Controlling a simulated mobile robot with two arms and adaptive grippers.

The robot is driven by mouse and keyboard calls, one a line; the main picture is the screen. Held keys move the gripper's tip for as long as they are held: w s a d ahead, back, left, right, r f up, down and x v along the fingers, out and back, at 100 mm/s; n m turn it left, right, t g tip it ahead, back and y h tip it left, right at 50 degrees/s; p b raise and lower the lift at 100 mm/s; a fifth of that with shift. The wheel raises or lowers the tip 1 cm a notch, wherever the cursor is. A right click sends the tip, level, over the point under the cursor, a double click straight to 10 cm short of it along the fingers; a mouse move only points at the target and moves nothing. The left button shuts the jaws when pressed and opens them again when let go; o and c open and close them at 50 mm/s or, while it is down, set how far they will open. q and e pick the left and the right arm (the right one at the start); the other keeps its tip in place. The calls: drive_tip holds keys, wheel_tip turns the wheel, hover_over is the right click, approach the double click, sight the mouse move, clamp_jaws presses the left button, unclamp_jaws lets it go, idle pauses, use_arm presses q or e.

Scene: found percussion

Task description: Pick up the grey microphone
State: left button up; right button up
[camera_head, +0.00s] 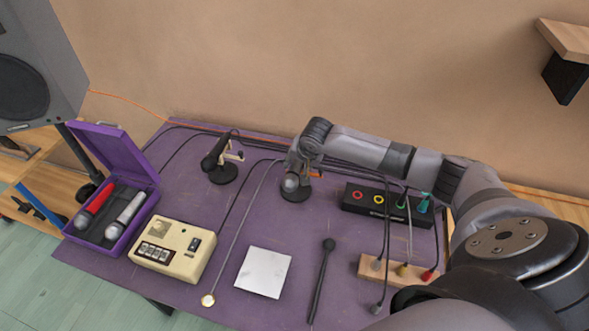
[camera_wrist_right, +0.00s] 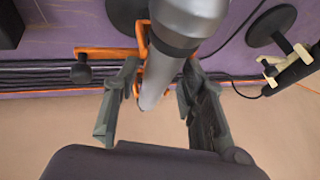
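A grey microphone (camera_head: 290,183) sits in an orange holder (camera_wrist_right: 142,45) on a stand with a round black base (camera_head: 297,196), near the back middle of the purple table. In the right wrist view the grey microphone (camera_wrist_right: 178,28) points its wide head toward the camera's top edge, its narrower body running down between the fingers. My right gripper (camera_wrist_right: 160,68) is open, one finger on each side of the body, with gaps visible. In the head view my right gripper (camera_head: 300,162) hides much of the microphone. My left gripper is not in view.
A black microphone (camera_head: 215,153) stands to the left. A purple case (camera_head: 145,155) holds red and silver microphones. A cream box (camera_head: 173,250), white square (camera_head: 263,272), black mallet (camera_head: 321,280), black jack box (camera_head: 385,203) and wooden block (camera_head: 398,270) lie around. Cables run along the back.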

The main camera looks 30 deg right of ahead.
drive_tip(key=shift+w+f, duration=0.1)
drive_tip(key=shift+f, duration=0.15)
drive_tip(key=shift+c, duration=0.3)
clamp_jaws()
